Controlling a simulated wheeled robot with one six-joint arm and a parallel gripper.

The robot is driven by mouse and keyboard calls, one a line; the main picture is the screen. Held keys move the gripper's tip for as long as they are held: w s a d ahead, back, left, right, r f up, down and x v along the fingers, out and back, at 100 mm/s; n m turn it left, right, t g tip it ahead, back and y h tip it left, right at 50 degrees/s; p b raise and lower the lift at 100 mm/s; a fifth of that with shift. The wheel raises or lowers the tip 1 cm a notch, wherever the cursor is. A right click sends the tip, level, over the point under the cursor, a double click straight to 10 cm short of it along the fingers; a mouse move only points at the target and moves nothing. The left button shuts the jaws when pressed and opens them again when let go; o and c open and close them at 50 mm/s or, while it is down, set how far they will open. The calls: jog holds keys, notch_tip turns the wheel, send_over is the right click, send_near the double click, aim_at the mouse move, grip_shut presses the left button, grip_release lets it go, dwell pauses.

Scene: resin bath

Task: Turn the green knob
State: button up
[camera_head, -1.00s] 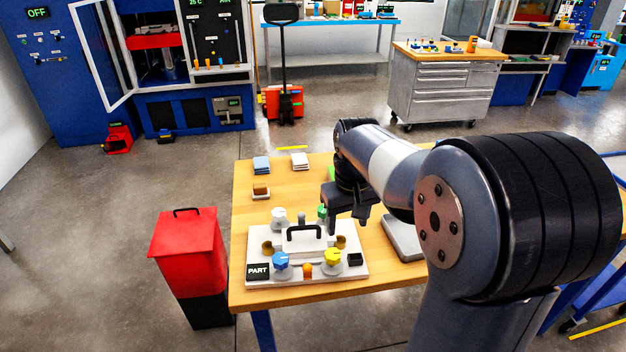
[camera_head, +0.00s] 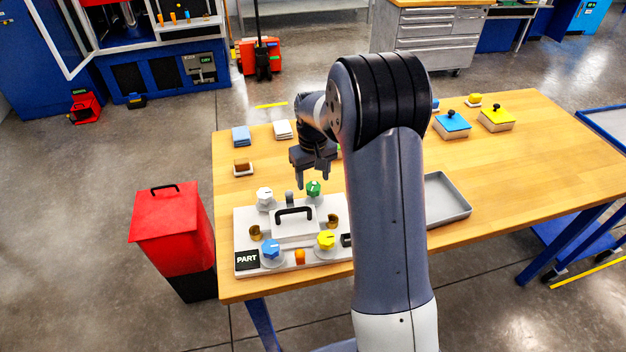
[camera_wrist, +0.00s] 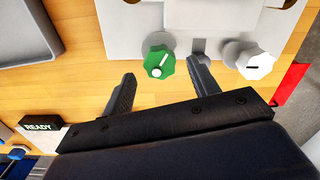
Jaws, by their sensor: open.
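The green knob (camera_head: 313,188) is at the back right corner of a white fixture (camera_head: 243,222) on the wooden table. In the wrist view the green knob (camera_wrist: 159,62) has a white pointer mark and lies ahead of my gripper, between the lines of its two fingers. My gripper (camera_head: 312,178) is above and just behind the knob in the head view. In the wrist view my gripper's fingers (camera_wrist: 163,88) are spread apart with nothing between them. No contact with the knob shows.
The fixture also has a white knob (camera_head: 265,195), a blue knob (camera_head: 271,249), a yellow knob (camera_head: 326,240) and a black handle (camera_head: 294,211). A grey tray (camera_head: 446,199) is to the right. A red bin (camera_head: 167,230) stands left of the table. Bare tabletop (camera_head: 520,170) lies at the right.

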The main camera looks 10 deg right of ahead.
aim_at(315, 193)
jog(key=shift+f, duration=1.3)
jog(key=shift+c, duration=0.5)
jog(key=c, duration=0.9)
